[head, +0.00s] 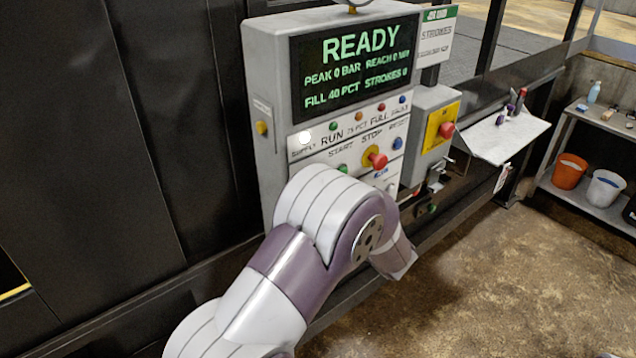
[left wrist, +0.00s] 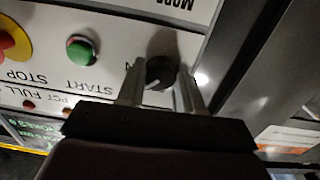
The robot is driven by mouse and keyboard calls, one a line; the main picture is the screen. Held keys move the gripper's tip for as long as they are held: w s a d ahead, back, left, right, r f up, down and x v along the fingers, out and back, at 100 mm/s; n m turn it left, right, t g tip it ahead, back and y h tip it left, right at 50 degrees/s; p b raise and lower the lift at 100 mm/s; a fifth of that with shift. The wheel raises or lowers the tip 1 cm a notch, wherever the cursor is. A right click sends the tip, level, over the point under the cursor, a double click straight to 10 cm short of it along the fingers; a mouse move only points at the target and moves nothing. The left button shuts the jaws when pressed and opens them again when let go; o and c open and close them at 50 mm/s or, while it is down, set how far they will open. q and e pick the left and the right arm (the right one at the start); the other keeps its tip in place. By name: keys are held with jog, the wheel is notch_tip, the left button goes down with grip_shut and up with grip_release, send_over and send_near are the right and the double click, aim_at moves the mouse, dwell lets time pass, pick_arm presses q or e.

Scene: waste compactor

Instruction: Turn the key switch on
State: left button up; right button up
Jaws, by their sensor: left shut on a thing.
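A black round switch (left wrist: 161,72) with a pale pointer line sits on the white panel in the left wrist view, beside the green START button (left wrist: 81,50). I cannot read its own label fully, so I cannot tell for sure that it is the key switch. My left gripper (left wrist: 160,88) is shut on this switch, one finger on each side. In the head view my left arm covers the switch and the gripper. The grey control box carries a screen (head: 355,65) reading READY, and the white SUPPLY lamp (head: 305,137) looks lit. My right gripper is not in view.
The red STOP button (head: 377,160) is close beside the arm. A side box holds a red emergency button (head: 446,130) on yellow. A sloped white shelf (head: 508,136) stands right of it. Orange (head: 570,171) and white buckets (head: 605,189) stand on a rack. The floor is clear.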

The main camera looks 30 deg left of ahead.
pick_arm(q)
jog(key=shift+w+r+m+p, duration=0.1)
jog(key=shift+r+m+p, duration=0.1)
jog(key=shift+m+p, duration=0.55)
jog(key=shift+r+m+p, duration=0.2)
jog(key=shift+m+p, duration=0.45)
jog(key=shift+m, duration=0.1)
jog(key=o, duration=1)
jog(key=shift+f, duration=0.1)
jog(key=shift+o, duration=0.2)
jog(key=shift+f, duration=0.1)
